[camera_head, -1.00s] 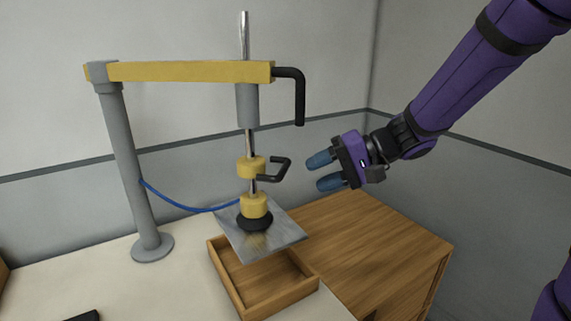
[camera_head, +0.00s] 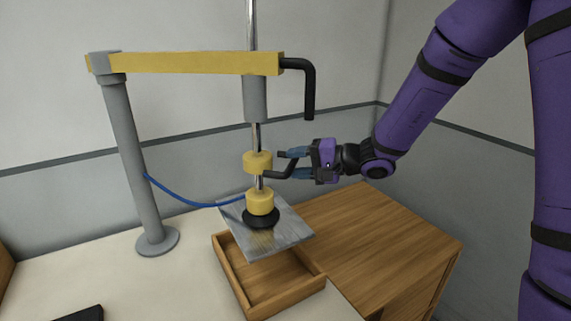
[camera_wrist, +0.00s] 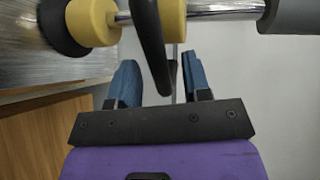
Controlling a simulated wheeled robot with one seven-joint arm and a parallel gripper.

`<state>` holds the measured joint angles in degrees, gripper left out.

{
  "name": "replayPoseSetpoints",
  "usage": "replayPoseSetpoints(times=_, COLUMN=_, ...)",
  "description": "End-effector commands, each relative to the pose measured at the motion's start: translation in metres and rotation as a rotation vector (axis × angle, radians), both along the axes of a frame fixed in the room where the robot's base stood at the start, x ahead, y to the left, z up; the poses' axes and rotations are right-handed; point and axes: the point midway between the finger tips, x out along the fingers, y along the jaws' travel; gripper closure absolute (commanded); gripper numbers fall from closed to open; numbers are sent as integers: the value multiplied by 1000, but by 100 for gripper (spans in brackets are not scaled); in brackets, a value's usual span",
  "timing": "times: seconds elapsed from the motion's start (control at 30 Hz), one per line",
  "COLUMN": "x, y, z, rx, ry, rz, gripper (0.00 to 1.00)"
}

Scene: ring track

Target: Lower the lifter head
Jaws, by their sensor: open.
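The lifter head is a yellow collar (camera_head: 260,202) over a black suction cup (camera_head: 261,218) on a vertical chrome rod (camera_head: 255,140). The cup sits on a grey metal plate (camera_head: 290,231). A second yellow collar (camera_head: 257,162) higher on the rod carries a black bent handle (camera_head: 283,172). My gripper (camera_head: 290,164) is open at this handle, coming from the right, with its blue fingers above and below it. In the wrist view the black handle (camera_wrist: 150,45) runs between the two fingers (camera_wrist: 161,80), with a gap on the right side. Whether a finger touches it, I cannot tell.
A yellow boom (camera_head: 190,64) on a grey post (camera_head: 131,165) holds the rod; a second black handle (camera_head: 311,90) hangs from its end. A wooden tray (camera_head: 262,290) lies below the plate. A wooden cabinet (camera_head: 385,235) stands right. A blue hose (camera_head: 190,200) runs to the head.

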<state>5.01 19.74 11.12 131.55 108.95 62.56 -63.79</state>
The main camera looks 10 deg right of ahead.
Motion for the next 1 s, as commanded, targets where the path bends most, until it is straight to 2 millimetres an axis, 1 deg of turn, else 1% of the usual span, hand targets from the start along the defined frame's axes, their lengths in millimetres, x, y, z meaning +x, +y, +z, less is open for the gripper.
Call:
replayPoseSetpoints(times=0.03, x=2, y=8, z=-2, rx=1, ry=1, rz=3, gripper=56)
replayPoseSetpoints(times=0.1, x=6, y=15, z=-3, rx=1, ry=1, rz=2, gripper=56)
replayPoseSetpoints(times=0.23, x=10, y=25, z=-6, rx=1, ry=1, rz=2, gripper=56)
replayPoseSetpoints(times=0.37, x=12, y=28, z=-7, rx=0, ry=1, rz=1, gripper=56)
replayPoseSetpoints(times=0.6, x=12, y=29, z=-7, rx=0, ry=1, rz=1, gripper=56)
replayPoseSetpoints(times=0.63, x=12, y=29, z=-7, rx=0, ry=1, rz=1, gripper=60)
replayPoseSetpoints(times=0.67, x=12, y=29, z=-7, rx=0, ry=1, rz=1, gripper=67)
replayPoseSetpoints(times=0.7, x=12, y=29, z=-6, rx=0, ry=1, rz=1, gripper=76)
replayPoseSetpoints(times=0.77, x=12, y=29, z=-6, rx=0, ry=1, rz=1, gripper=90)
replayPoseSetpoints(times=0.8, x=12, y=29, z=-7, rx=0, ry=1, rz=1, gripper=99)
replayPoseSetpoints(times=1.0, x=12, y=28, z=-8, rx=0, ry=1, rz=1, gripper=100)
